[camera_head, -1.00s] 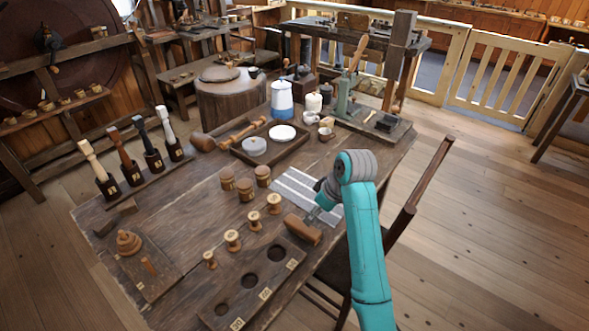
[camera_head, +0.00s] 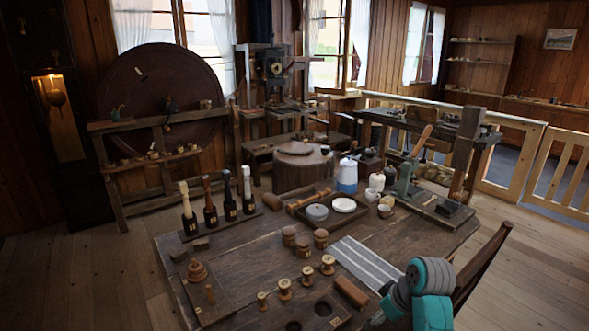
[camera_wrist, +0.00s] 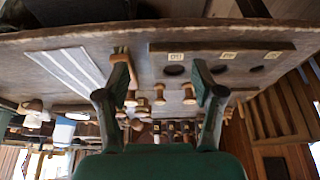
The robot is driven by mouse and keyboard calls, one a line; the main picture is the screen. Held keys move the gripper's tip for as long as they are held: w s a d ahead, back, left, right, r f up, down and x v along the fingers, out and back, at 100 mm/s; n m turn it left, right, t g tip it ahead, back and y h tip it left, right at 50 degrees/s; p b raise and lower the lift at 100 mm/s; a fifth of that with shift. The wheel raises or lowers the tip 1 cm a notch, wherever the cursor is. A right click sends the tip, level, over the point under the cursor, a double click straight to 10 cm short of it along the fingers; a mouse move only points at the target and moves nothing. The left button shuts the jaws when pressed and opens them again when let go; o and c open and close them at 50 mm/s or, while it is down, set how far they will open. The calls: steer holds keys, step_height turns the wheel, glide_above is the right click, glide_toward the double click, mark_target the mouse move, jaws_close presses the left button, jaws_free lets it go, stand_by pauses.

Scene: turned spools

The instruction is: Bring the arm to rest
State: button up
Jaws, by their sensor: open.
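My teal and grey arm shows at the bottom right of the head view, by the table's (camera_head: 240,265) near right edge. My gripper (camera_wrist: 162,82) shows in the wrist view with its two dark fingers wide apart and nothing held between them. In the head view its fingers are hidden or cut off at the bottom edge. The wrist view is upside down, with the tabletop across its upper part. Several turned spools (camera_head: 306,275) stand on the table, apart from the fingers; they also show beyond the fingers in the wrist view (camera_wrist: 159,94).
A brown wooden cylinder (camera_head: 350,291) lies beside a striped cloth (camera_head: 364,262), close to my arm. A board with holes (camera_wrist: 221,47) lies at the near edge. A chair (camera_head: 484,262) stands at the right. Several upright handled tools (camera_head: 210,212) stand at the left.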

steer(key=s+a+f+m+t, duration=0.1)
steer(key=s+f, duration=0.4)
steer(key=f, duration=0.2)
steer(key=s+a+f+m+t, duration=0.1)
steer(key=s+f+m, duration=0.1)
steer(key=s+f, duration=0.4)
steer(key=s+f+m+t+h, duration=0.25)
steer(key=s+f, duration=0.35)
steer(key=s, duration=0.6)
steer(key=s+r+t, duration=0.2)
steer(key=s+r, duration=0.1)
steer(key=s, duration=0.5)
steer(key=s+r+t, duration=0.2)
steer(key=s, duration=0.6)
steer(key=s+r+m+t, duration=0.1)
steer(key=s+r+t, duration=0.1)
steer(key=s+r, duration=0.9)
steer(key=shift+s+a+r+m, duration=0.25)
steer(key=shift+a+r+m, duration=0.15)
steer(key=shift+r, duration=0.55)
steer(key=shift+t, duration=0.25)
